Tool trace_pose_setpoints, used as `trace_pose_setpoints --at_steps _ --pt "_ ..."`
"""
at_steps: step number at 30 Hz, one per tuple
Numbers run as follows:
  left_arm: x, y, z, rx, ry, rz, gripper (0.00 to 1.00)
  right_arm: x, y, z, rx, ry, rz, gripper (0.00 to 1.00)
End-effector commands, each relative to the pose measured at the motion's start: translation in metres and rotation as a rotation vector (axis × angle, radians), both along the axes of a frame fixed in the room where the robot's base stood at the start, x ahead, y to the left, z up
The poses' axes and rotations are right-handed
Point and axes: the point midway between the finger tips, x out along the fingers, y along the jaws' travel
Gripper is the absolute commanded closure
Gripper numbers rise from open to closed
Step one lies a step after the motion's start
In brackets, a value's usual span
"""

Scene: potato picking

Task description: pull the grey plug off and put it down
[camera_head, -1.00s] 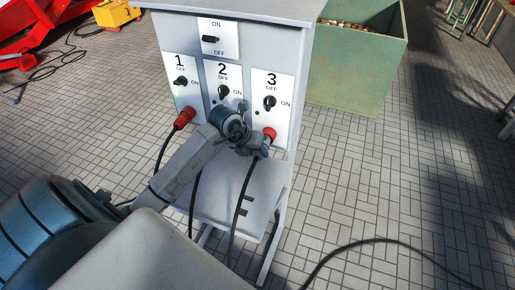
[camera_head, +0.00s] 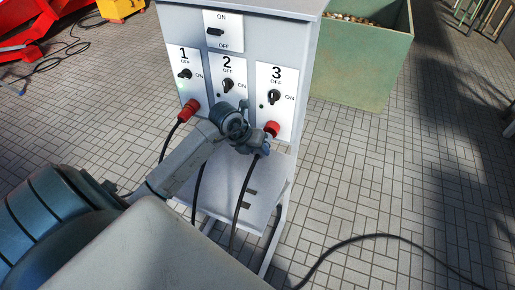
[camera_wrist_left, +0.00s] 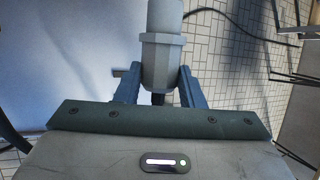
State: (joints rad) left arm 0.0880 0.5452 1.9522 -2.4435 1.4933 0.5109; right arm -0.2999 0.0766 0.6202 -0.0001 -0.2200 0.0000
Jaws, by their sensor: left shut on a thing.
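The grey plug (camera_wrist_left: 162,55) shows in the left wrist view, upright between my left gripper's two blue fingers (camera_wrist_left: 158,88), which are closed on its body. Its upper end runs out of that frame. In the head view my left gripper (camera_head: 260,142) is at the front of the grey cabinet (camera_head: 240,125), just below the red socket (camera_head: 272,128) under panel 3. The gripper mostly hides the plug there, so I cannot tell whether it is still seated. A black cable (camera_head: 242,195) hangs below the gripper. My right gripper is out of view.
A red plug (camera_head: 188,110) with a black cable sits under panel 1. A grey shelf (camera_head: 235,195) juts out below the panels. A green crate (camera_head: 360,60) stands behind right. A loose cable (camera_head: 370,238) crosses the paved floor, which is otherwise open at right.

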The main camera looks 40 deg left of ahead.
Motion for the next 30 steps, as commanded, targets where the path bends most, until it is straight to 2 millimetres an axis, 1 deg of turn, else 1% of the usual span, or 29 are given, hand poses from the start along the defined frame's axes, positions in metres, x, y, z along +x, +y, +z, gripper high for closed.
trace_pose_setpoints --at_steps 10,21,30 --pt "-0.003 -0.001 0.000 0.000 0.000 -0.001 0.87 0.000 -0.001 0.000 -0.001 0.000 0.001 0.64" --pt "-0.028 -0.007 0.000 0.001 -0.001 -0.001 0.87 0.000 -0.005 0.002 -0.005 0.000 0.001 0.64" --pt "-0.029 -0.007 0.001 0.000 -0.001 -0.001 0.87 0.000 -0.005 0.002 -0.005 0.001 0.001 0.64"
